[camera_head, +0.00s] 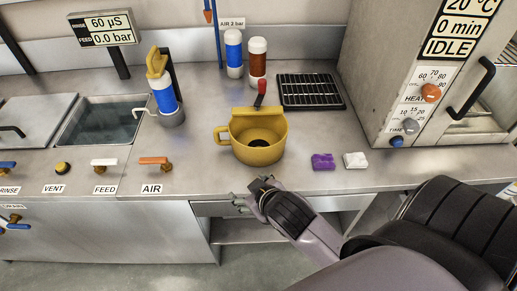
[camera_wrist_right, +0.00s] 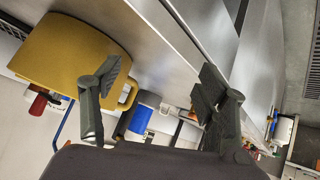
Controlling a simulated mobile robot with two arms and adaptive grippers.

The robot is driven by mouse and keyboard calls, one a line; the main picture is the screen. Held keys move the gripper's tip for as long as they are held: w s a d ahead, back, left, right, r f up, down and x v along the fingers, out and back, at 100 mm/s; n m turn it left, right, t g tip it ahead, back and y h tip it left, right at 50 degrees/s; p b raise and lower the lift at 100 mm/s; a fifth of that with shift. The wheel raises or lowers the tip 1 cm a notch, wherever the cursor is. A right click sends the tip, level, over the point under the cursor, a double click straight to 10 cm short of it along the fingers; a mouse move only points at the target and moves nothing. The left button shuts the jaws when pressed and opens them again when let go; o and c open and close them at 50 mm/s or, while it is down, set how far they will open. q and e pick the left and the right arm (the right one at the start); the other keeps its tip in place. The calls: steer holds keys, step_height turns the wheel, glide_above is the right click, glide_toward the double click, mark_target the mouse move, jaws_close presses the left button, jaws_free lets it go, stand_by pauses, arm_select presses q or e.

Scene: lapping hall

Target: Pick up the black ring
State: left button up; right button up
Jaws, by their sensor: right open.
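A dark round shape (camera_head: 262,138) shows inside a yellow mug-like vessel (camera_head: 258,154) on the steel counter. I cannot tell for sure whether it is the black ring, and no other black ring shows. My right gripper (camera_head: 254,189) is open and empty at the counter's front edge, in front of the vessel and apart from it. In the right wrist view the two fingers (camera_wrist_right: 160,80) stand wide apart, with the yellow vessel (camera_wrist_right: 68,52) beyond the left finger. The vessel's inside is hidden there. My left gripper is out of view.
A purple block (camera_head: 323,162) and a white block (camera_head: 356,160) lie right of the vessel. A black rack (camera_head: 310,91) and two capped bottles (camera_head: 234,54) (camera_head: 257,62) stand behind. A sink (camera_head: 100,121) is at left, an oven-like machine (camera_head: 405,75) at right.

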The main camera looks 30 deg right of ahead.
steer(key=w+a+r+n+t+y, duration=0.25)
steer(key=w+r+t, duration=0.35)
steer(key=r, duration=0.4)
steer(key=w+a+r+n+t+y, duration=0.2)
steer(key=w+a+r+n+t, duration=0.2)
steer(key=w+r, duration=0.55)
steer(key=s+a+r+n+g+y, duration=0.35)
steer(key=a+n+g+y, duration=0.35)
steer(key=n, duration=0.4)
steer(key=s+a+r+n+g+y, duration=0.2)
steer(key=a+r+n+g+y, duration=0.25)
steer(key=a+n+y, duration=0.55)
steer(key=n+g+h, duration=0.2)
steer(key=g+h, duration=0.6)
steer(key=h, duration=1.3)
glide_above(259, 145)
steer(key=s+a, duration=0.1)
step_height(259, 145, down, 12)
steer(key=shift+y, duration=0.25)
step_height(259, 145, down, 11)
steer(key=shift+s+a+f+p, duration=0.1)
steer(key=shift+a+f+p, duration=0.05)
steer(key=shift+p, duration=0.9)
steer(key=f+p, duration=0.1)
steer(key=f, duration=0.3)
steer(key=shift+s+f+p, duration=0.2)
steer(key=shift+f+p, duration=0.15)
steer(key=shift+f, duration=0.4)
